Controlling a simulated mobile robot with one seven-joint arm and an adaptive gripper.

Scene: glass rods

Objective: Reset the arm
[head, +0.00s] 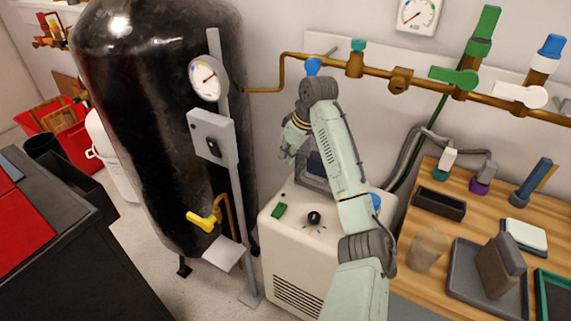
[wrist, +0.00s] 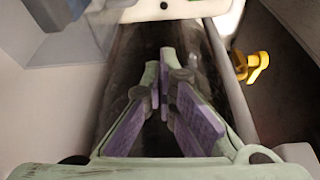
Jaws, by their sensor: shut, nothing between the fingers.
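My arm rises from the bottom of the head view, bends at a dark joint and folds down at its top, in front of the white cabinet (head: 290,235). The wrist part hangs to the left of the forearm; the fingertips cannot be made out there. In the wrist view my gripper (wrist: 166,62) shows its pale green fingers with purple pads, drawn together at the tips. It is shut and empty. Nothing is held between the pads.
A black tank (head: 150,120) with a gauge (head: 207,79) and yellow valve (head: 205,219) stands left of my arm. Brass piping (head: 430,83) runs behind. A wooden bench (head: 420,205) with trays is at right. A dark worktop (head: 75,265) is at left.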

